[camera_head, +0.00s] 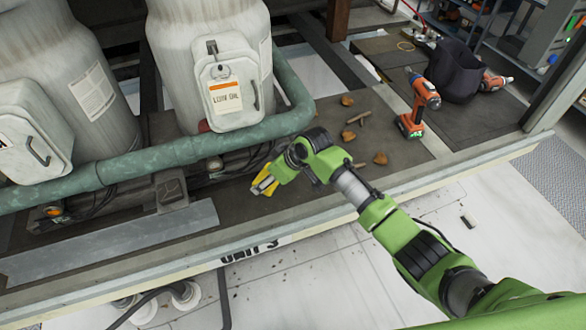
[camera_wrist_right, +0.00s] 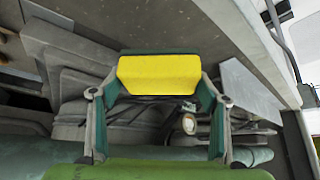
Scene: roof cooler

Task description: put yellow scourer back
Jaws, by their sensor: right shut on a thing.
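The yellow scourer (camera_wrist_right: 158,74) shows large in the right wrist view, between the fingers of my right gripper (camera_wrist_right: 158,90). It has a dark green layer along one edge. My right gripper is shut on it. In the head view my right arm comes in from the lower right, and the scourer (camera_head: 264,181) shows as a small yellow patch at the gripper (camera_head: 266,184), over the dark platform near the green pipe. The gripper partly hides it there. My left gripper is not in view.
A thick green pipe (camera_head: 190,150) runs in front of white tanks (camera_head: 215,60). Several brown lumps (camera_head: 380,158) lie on the platform. A grey metal strip (camera_head: 110,244) lies at the front left.

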